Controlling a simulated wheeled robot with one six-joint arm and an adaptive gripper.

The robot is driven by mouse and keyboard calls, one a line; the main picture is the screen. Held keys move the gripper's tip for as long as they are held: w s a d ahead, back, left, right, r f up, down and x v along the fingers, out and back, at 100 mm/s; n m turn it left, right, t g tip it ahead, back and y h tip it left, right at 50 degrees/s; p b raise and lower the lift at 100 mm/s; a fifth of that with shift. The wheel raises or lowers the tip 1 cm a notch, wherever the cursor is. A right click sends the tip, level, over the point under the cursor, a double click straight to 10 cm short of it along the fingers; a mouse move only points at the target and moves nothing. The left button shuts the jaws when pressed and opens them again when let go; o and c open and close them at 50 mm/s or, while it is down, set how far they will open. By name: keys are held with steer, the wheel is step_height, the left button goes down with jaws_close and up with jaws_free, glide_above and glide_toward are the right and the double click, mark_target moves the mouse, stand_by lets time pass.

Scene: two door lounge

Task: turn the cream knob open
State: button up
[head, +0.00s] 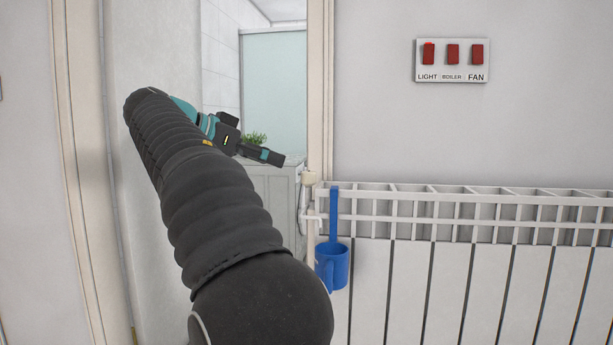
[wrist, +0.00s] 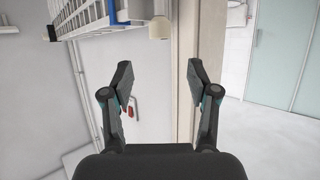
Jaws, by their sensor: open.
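The cream knob (head: 309,178) sits at the left end of the white radiator, beside the door frame. In the wrist view it shows at the top (wrist: 158,28), beyond and between my fingertips. My gripper (head: 262,150) is left of the knob in the head view, in front of the doorway, with a visible gap to it. In the wrist view my gripper (wrist: 160,72) has its two fingers spread, with nothing between them. The fingers do not touch the knob.
The radiator (head: 450,275) has a rack on top, where a blue mug-like holder (head: 332,266) hangs close to the knob. The door frame (head: 320,90) stands just behind the knob. A switch panel (head: 452,74) is on the wall above. The doorway opens at the left.

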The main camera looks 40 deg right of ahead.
mark_target(309, 172)
steer(key=x, duration=1.1)
steer(key=shift+d+f, duration=0.1)
steer(key=shift+f, duration=0.05)
steer(key=shift+b, duration=0.35)
jaws_close()
